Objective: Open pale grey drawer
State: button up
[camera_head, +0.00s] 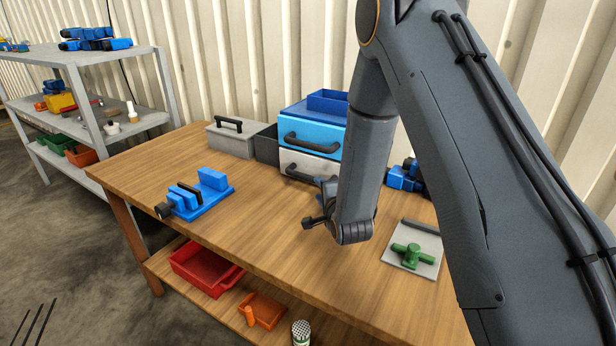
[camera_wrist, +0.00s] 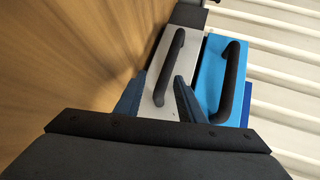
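The pale grey drawer (camera_head: 308,166) is the lower drawer of a small two-drawer unit on the wooden bench. It looks shut under the blue drawer (camera_head: 312,134). Its dark bar handle (camera_head: 300,174) faces the front of the bench. In the wrist view the grey drawer front (camera_wrist: 187,62) and its handle (camera_wrist: 169,66) lie ahead of my gripper (camera_wrist: 158,95). My gripper is open, with its two blue-grey fingers apart and the near end of the handle between or just beyond their tips. I cannot tell whether they touch it. In the head view my arm hides most of the gripper.
A blue vise (camera_head: 203,194) stands on the bench to the left. A grey toolbox (camera_head: 232,138) is beside the drawer unit. A green valve on a grey plate (camera_head: 428,238) lies to the right. A red bin (camera_head: 205,268) is on the lower shelf. The bench's front middle is clear.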

aim_at(310, 180)
jog(key=shift+w+a+r+m+t+y, duration=0.15)
jog(key=shift+w+a+m+t+y, duration=0.2)
jog(key=shift+a+m+t, duration=0.5)
jog(key=shift+p+x, duration=1.3)
jog(key=shift+x, duration=2.55)
jog(key=shift+d, duration=0.1)
grip_shut()
